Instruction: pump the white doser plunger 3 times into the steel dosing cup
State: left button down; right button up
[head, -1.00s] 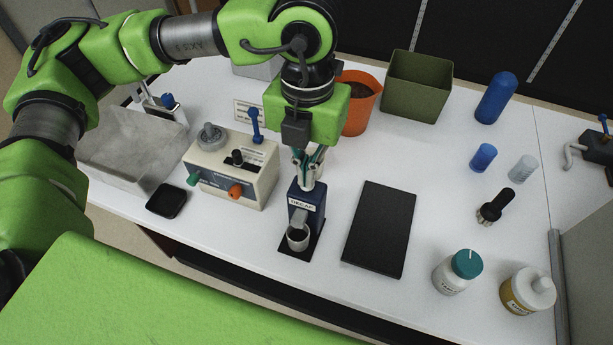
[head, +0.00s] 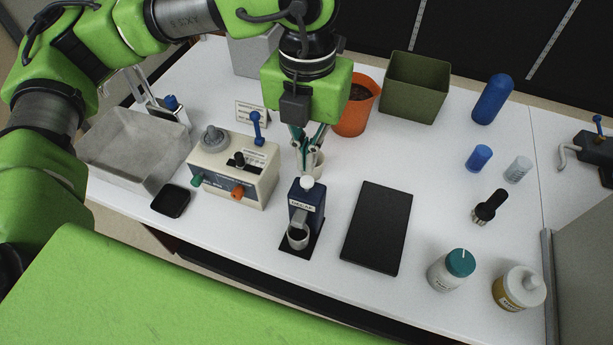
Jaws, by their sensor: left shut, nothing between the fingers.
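The dark blue doser (head: 308,206), labelled DECAF, stands on a black base on the white counter. Its white plunger (head: 307,183) shows as a rounded knob on top. The steel dosing cup (head: 298,238) sits under the spout at the doser's front; its inside looks dark. My left gripper (head: 306,168) points down just above and behind the plunger in the head view. Its fingers are shut and empty, and appear apart from the knob. My right gripper is not in view.
A beige machine (head: 233,170) with coloured knobs stands to the left, and a black flat pad (head: 377,228) lies to the right. An orange pot (head: 357,112) is further back.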

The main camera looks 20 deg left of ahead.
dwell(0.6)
pick_arm(q)
notch_tip(320, 180, up, 6)
jog(key=p, duration=0.2)
jog(key=shift+p, duration=0.3)
dwell(0.4)
